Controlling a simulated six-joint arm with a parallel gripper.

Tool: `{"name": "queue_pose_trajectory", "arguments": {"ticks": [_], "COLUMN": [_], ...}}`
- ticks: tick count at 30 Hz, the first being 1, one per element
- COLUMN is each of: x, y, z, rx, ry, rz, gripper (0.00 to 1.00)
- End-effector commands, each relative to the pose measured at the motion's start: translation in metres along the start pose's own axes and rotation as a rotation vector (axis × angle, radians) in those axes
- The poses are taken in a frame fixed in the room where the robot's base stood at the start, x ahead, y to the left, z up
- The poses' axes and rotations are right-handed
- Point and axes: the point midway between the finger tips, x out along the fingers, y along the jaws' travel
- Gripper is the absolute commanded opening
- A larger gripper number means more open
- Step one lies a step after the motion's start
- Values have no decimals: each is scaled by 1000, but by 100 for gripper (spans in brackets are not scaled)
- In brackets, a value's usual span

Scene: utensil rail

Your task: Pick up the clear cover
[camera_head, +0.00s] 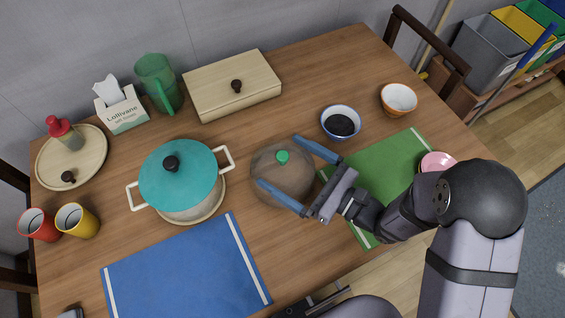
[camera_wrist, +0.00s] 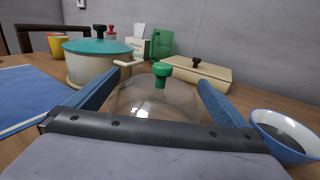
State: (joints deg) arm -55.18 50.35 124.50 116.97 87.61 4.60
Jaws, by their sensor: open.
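The clear cover (camera_head: 281,186) is a transparent dome with a green knob (camera_head: 282,157), standing on the table right of the teal-lidded pot. My gripper (camera_head: 279,161) is open, with its two blue fingers reaching toward the knob from the right, one on each side of the dome in the picture. In the wrist view the clear cover (camera_wrist: 150,108) shows between the two fingers, its green knob (camera_wrist: 161,73) near the middle. I cannot tell whether the fingers touch the dome. The gripper body hides the dome's near lower part in the wrist view.
A cream pot with a teal lid (camera_head: 178,174) stands close left of the cover. A wooden box (camera_head: 232,84) is behind it. A blue-rimmed bowl (camera_head: 341,122) with dark contents is to the right. A green mat (camera_head: 385,170) lies under my arm; a blue mat (camera_head: 185,273) lies front left.

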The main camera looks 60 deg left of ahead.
Motion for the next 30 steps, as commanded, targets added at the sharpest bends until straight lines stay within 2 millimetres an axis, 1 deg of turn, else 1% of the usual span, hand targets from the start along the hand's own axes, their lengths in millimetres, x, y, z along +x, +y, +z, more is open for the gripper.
{"name": "queue_pose_trajectory", "arguments": {"ticks": [1,5,13,14,15,17,18,20,21,23,24,25,26,30], "x": [6,15,16,16,16,16,16,16,16,16,16,15,15,15], "y": [0,0,-1,-1,-1,-1,-1,0,0,0,0,0,1,2], "z": [1,1,0,0,0,0,0,-1,-2,-2,-3,-4,-4,-5], "rx": [-1,-1,0,0,0,0,0,1,2,3,4,4,5,7], "ry": [-1,-1,-1,-1,-1,-1,0,2,4,6,8,8,9,10], "rz": [2,0,-2,-2,-1,-1,-2,-2,-2,-2,-2,-1,0,2], "gripper": [100,100,100,93,83,69,59,51,35,21,12,5,0,0]}}
